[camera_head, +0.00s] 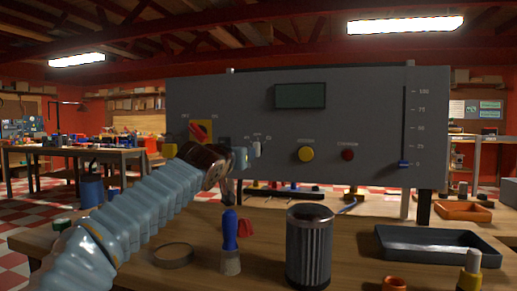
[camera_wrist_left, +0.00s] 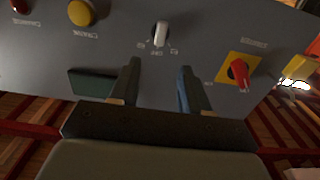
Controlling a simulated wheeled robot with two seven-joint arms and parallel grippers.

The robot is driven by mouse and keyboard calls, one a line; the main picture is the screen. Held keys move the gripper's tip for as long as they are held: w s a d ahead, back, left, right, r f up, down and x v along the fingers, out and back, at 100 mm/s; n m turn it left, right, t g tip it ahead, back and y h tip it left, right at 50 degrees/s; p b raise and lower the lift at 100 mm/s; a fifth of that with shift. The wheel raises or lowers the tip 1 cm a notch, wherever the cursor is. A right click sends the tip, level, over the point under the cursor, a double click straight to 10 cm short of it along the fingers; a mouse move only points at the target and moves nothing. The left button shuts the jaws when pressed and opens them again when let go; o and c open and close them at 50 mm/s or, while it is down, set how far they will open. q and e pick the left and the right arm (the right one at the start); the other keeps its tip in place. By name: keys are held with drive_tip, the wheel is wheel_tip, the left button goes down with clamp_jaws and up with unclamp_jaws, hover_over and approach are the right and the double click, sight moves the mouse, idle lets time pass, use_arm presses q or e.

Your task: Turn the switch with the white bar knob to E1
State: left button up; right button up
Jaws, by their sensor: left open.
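The switch with the white bar knob (camera_head: 257,149) is on the upright grey panel (camera_head: 350,110), just right of my left gripper in the head view. In the left wrist view the white bar knob (camera_wrist_left: 161,34) stands nearly upright in the picture, slightly tilted. My left gripper (camera_head: 243,157) is in front of the panel. In the left wrist view its two fingers (camera_wrist_left: 160,85) are apart with nothing between them, and the knob lies beyond their tips, apart from them. My right gripper is not in view.
A red knob on a yellow plate (camera_wrist_left: 240,72) sits beside the white switch. The panel also has a yellow button (camera_head: 306,154), a red button (camera_head: 348,155), a display (camera_head: 300,95) and a slider (camera_head: 404,163). A dark ribbed cylinder (camera_head: 308,250) and a black tray (camera_head: 437,259) stand below.

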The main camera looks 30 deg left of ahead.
sight(257, 149)
use_arm(q)
drive_tip(key=p+x, duration=0.5)
drive_tip(key=x, duration=0.7)
drive_tip(key=shift+w, duration=0.25)
drive_tip(key=shift+c, duration=0.3)
clamp_jaws()
